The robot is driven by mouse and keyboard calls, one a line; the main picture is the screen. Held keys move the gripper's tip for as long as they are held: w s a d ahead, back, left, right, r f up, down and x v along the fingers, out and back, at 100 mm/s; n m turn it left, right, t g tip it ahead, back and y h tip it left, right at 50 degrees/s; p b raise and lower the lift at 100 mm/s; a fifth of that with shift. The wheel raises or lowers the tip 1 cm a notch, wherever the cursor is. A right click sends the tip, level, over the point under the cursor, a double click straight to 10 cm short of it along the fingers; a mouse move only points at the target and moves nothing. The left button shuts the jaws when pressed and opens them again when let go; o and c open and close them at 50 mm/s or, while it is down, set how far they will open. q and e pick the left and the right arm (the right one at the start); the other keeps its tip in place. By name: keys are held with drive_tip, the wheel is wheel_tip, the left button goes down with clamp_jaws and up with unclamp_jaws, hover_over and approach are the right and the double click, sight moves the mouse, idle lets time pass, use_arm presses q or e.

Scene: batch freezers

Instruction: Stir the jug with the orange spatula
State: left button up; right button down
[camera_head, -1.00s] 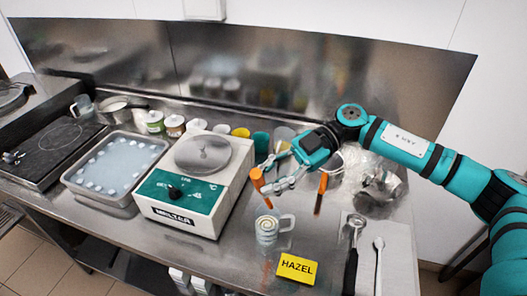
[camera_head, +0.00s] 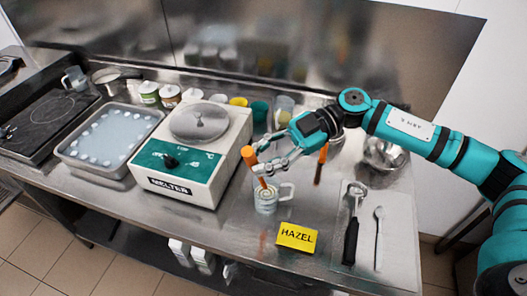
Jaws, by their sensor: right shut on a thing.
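The orange spatula (camera_head: 247,155) is held by my right gripper (camera_head: 262,168), whose fingers are shut around it. The spatula is tilted, with its top end to the upper left of the fingers. Its lower part runs down into the mouth of the jug (camera_head: 267,203). The jug is small and clear, with a pale swirled content and a handle on its right, and stands upright on the steel counter. How deep the spatula's tip reaches is hidden. My left gripper is not in view.
A yellow HAZEL card (camera_head: 296,237) lies just in front of the jug. The white and green melter (camera_head: 190,165) stands to the left. A second orange-topped tool (camera_head: 322,154) is behind my gripper. A scoop (camera_head: 352,225) and spoon (camera_head: 379,235) lie to the right.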

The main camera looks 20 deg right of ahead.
wheel_tip(320, 180, down, 8)
drive_tip(key=w+d+b, duration=0.1)
drive_tip(key=w+b, duration=0.1)
drive_tip(key=b, duration=0.2)
drive_tip(key=shift+w+d, duration=0.2)
drive_tip(key=shift+d, duration=0.1)
idle(0.4)
